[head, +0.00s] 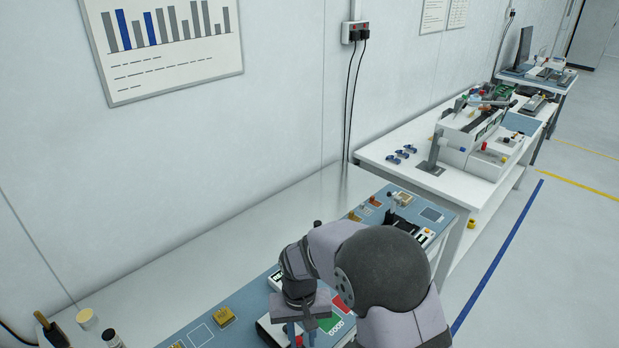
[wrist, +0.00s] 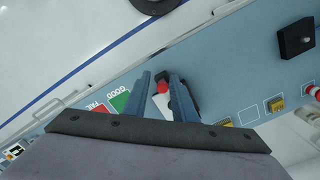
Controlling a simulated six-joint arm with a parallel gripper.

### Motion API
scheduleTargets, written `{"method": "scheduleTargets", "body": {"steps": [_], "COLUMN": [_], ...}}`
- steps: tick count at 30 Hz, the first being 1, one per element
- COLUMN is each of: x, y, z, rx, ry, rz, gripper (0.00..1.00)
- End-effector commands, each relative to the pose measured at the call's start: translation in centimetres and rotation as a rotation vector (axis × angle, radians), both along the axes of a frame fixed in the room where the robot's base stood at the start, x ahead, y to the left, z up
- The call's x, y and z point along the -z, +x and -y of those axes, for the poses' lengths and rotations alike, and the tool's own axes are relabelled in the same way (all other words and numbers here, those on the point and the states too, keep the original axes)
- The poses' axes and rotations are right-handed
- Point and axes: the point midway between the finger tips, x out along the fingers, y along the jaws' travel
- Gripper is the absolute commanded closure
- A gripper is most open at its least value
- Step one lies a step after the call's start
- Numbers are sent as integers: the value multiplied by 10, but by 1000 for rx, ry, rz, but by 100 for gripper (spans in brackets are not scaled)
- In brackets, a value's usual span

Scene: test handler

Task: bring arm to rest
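My gripper (head: 301,334) hangs pointing down over the blue work panel at the bottom middle of the head view. In the wrist view its two blue fingers (wrist: 162,78) stand apart with a gap between them. A red knob and a white part (wrist: 162,98) show in that gap, seemingly on the handler below; I see no grip on them. The green GOOD pad (wrist: 120,103) and the red FAIL pad (wrist: 100,111) lie to the left of the fingers. My arm hides part of the panel in the head view.
A yellow block (head: 223,317) and a white outlined square (head: 200,336) are on the panel left of my gripper. A black block (wrist: 296,38) shows at the upper right of the wrist view. A white bench with equipment (head: 380,150) stands beyond. The wall runs along the left.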

Motion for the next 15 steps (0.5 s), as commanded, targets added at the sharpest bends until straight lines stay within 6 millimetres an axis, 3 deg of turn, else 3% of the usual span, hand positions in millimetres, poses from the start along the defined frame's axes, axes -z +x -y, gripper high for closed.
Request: {"method": "scheduleTargets", "body": {"steps": [1, 5, 10, 15], "x": [11, 15, -3, -25], "y": [-24, -74, -128, -163], "z": [11, 36, 80, 119], "rx": [-64, -201, -234, -118], "ry": [-19, -34, -27, -11], "rz": [-52, -132, -177, -149], "gripper": [75, 75, 75, 75]}}
